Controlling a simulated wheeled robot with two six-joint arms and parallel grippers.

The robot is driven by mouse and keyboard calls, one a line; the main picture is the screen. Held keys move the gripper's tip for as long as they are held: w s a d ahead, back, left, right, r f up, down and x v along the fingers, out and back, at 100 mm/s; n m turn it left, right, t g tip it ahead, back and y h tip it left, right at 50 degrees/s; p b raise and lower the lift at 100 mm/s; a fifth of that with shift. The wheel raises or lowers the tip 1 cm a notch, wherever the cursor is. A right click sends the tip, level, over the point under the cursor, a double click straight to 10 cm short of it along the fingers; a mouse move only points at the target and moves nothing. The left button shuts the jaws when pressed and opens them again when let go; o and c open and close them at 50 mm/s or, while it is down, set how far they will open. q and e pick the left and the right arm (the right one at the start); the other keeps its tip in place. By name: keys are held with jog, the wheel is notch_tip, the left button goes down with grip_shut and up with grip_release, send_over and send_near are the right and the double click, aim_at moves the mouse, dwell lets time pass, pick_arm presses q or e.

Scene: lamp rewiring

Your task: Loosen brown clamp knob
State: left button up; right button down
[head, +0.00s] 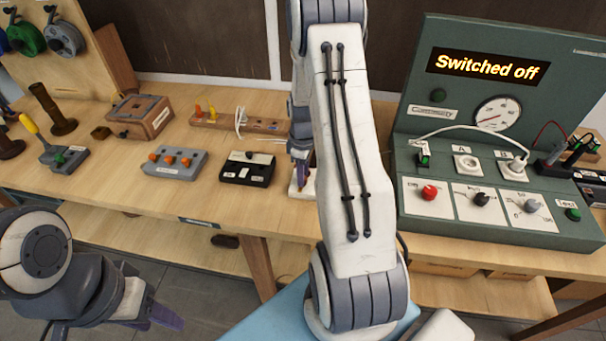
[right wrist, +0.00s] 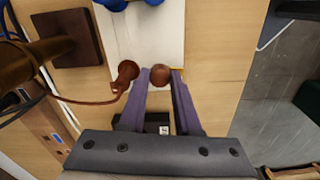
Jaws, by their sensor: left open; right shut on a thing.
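In the right wrist view a round brown knob (right wrist: 161,75) sits at the edge of a white board (right wrist: 150,30). My right gripper (right wrist: 160,78) is shut on this knob, its two purple fingers on either side of it. A second brown piece (right wrist: 126,72), with a brown wire, stands just left of the fingers. In the head view my right arm hides the knob and most of the white board; part of my right gripper (head: 300,172) shows beside the arm. My left gripper (head: 160,315) is open and empty at lower left, in front of the bench.
The green test panel (head: 500,130) at right reads "Switched off". A grey switch box (head: 176,162), a black box (head: 248,168) and a wooden power strip (head: 240,122) lie on the bench. A dark square base with a brown post (right wrist: 75,40) stands near my right gripper.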

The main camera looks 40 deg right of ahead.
jog(key=shift+w+n, duration=0.1)
jog(key=shift+n, duration=0.7)
jog(key=c, duration=0.9)
grip_release()
notch_tip(320, 180, up, 11)
jog(key=b, duration=0.1)
jog(key=shift+f+b, duration=0.2)
jog(key=shift+b, duration=0.2)
jog(key=shift+a, duration=0.15)
